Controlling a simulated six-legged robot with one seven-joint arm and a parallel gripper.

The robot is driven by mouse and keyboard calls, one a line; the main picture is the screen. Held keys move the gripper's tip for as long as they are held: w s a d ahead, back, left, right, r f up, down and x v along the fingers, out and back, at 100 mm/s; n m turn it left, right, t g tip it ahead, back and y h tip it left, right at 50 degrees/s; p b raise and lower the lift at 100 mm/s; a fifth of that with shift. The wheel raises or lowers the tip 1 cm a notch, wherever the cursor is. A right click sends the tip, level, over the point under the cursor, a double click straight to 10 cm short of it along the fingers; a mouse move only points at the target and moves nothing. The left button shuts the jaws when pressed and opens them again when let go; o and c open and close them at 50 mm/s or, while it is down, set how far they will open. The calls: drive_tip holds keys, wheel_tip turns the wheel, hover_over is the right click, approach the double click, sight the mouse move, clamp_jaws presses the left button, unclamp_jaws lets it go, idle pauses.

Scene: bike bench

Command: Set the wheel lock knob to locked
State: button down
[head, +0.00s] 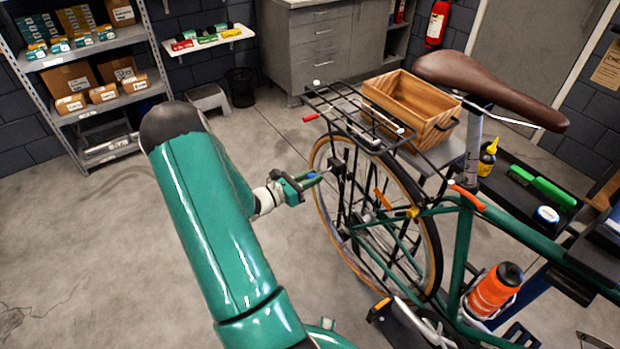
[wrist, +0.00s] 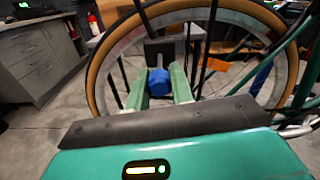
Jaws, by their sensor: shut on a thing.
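The wheel lock knob is a small blue piece (wrist: 158,82) in the wrist view, in front of a dark block (wrist: 160,49) beside the rear wheel. My gripper (wrist: 159,84) has its two green fingers shut on the knob, one on each side. In the head view my gripper (head: 314,178) reaches in from the left to the rear wheel (head: 432,245), and a bit of blue shows at its tips. The dark block (head: 337,163) shows just right of them. Any lock marking on the knob is too small to read.
The green bicycle's rear rack (head: 345,108) is above my gripper, with a wooden crate (head: 405,97) behind it. Spokes and thin dark bars are close around the fingers. The floor (head: 110,235) to the left is clear. A shelf (head: 120,100) stands at the back left.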

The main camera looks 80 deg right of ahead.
drive_tip(key=x, duration=0.2)
drive_tip(key=shift+s+d, duration=0.2)
drive_tip(key=shift+d, duration=0.1)
drive_tip(key=c, duration=1.2)
unclamp_jaws()
drive_tip(key=v, duration=1.3)
drive_tip(key=shift+w+a, duration=0.3)
